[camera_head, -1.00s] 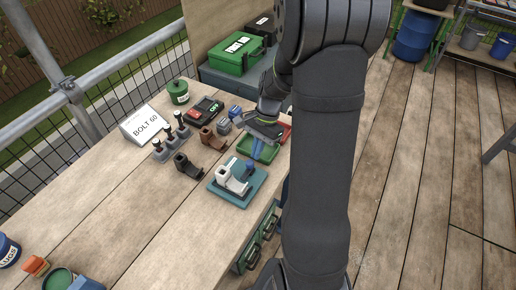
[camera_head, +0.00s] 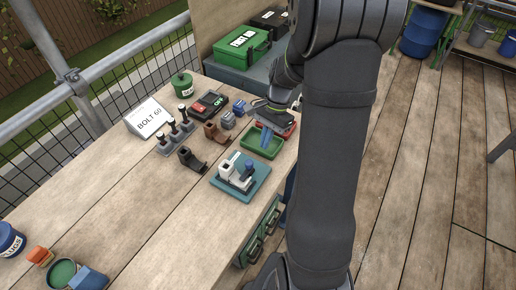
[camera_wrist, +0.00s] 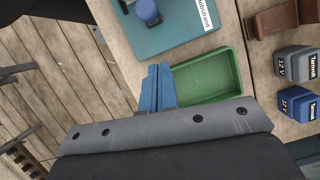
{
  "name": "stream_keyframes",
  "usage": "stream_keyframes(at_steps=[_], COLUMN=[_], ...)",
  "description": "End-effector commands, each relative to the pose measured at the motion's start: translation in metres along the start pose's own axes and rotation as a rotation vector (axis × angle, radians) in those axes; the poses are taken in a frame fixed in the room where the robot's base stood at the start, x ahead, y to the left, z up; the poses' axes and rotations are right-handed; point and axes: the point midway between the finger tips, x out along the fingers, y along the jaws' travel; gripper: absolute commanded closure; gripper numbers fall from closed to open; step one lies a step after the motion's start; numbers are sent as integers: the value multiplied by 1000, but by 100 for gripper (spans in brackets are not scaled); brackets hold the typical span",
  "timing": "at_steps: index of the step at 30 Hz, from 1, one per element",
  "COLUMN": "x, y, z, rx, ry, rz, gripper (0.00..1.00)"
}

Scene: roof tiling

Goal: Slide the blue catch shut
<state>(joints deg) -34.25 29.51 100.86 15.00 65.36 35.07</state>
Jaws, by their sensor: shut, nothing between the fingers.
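The blue catch (camera_head: 249,167) is a small upright knob on a teal plate (camera_head: 258,187). It stands close beside a white block (camera_head: 231,176) on the same plate; whether they touch cannot be told.
The green tray (camera_wrist: 211,77) lies beside the plate. Grey and blue battery blocks (camera_wrist: 297,103) and a brown bracket (camera_head: 214,133) stand near it. A dark bracket (camera_head: 190,159) and a BOLT 60 sign (camera_head: 148,118) are to the left.

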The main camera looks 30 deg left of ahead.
Motion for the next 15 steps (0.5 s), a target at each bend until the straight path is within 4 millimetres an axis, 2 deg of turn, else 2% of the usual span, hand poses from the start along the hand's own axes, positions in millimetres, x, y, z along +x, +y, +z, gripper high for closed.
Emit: stream_keyframes(at_steps=[1, 6, 9, 15], x=[-16, -53, -70, -87], y=[-1, -1, -1, 0], z=[0, 1, 1, 1], rx=[-3, -3, -2, -2], ry=[8, 7, 6, 5], rz=[-6, -5, -4, -3], gripper=[100, 100, 100, 100])
